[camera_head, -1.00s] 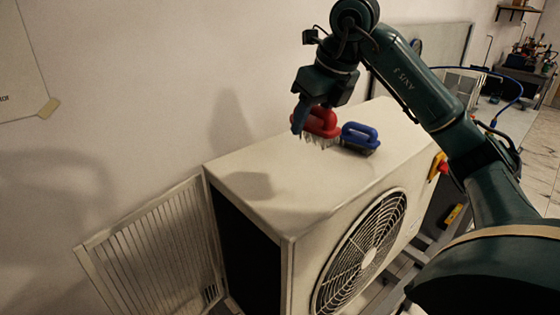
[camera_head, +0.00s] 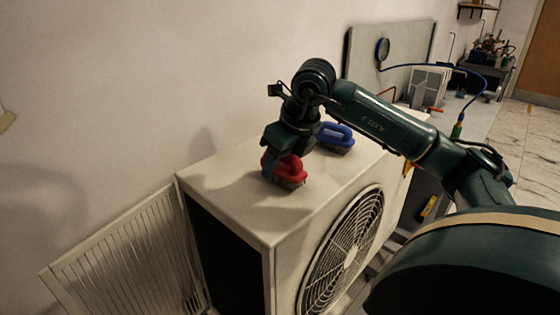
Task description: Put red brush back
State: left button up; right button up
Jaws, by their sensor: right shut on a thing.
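The red brush (camera_head: 291,169) is at the top of the white fan unit (camera_head: 228,203), bristles down, close to or touching the surface; I cannot tell which. My right gripper (camera_head: 270,165) is shut on the red brush's handle from above and partly hides it. A blue brush (camera_head: 337,135) stands on the unit just behind and to the right of the red one, partly covered by my right arm. My left gripper is not in view.
A louvred panel (camera_head: 125,262) leans at the unit's left end. The wall runs along the back. A gauge (camera_head: 382,48) on a grey board and a blue hose (camera_head: 440,67) are beyond. The unit's top is clear toward the left.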

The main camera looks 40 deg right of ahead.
jog(key=shift+f, duration=0.2)
jog(key=o, duration=0.9)
jog(key=shift+r, duration=0.1)
jog(key=shift+r, duration=0.25)
jog(key=v, duration=1.1)
jog(key=shift+s+r, duration=0.15)
jog(key=shift+r, duration=0.25)
